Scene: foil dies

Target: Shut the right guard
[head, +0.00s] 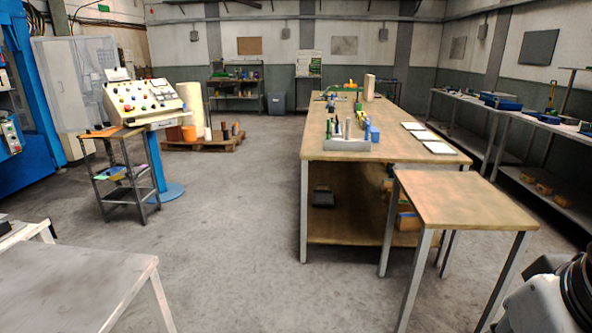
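No part in the head view can be made out for certain as the right guard. A blue machine (28,110) stands at the far left, cut off by the picture edge. A pale grey, partly see-through upright panel or cabinet (62,75) stands beside it; I cannot tell which it is, or whether it is a guard. My gripper is not in view. Only a grey and black part, probably of my own arm, shows at the lower right corner.
A control console (143,100) on a blue post and a small shelf cart (122,185) stand before the machine. A metal table (75,290) is at lower left. A long workbench (340,153) and small table (465,200) stand right. The middle floor is clear.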

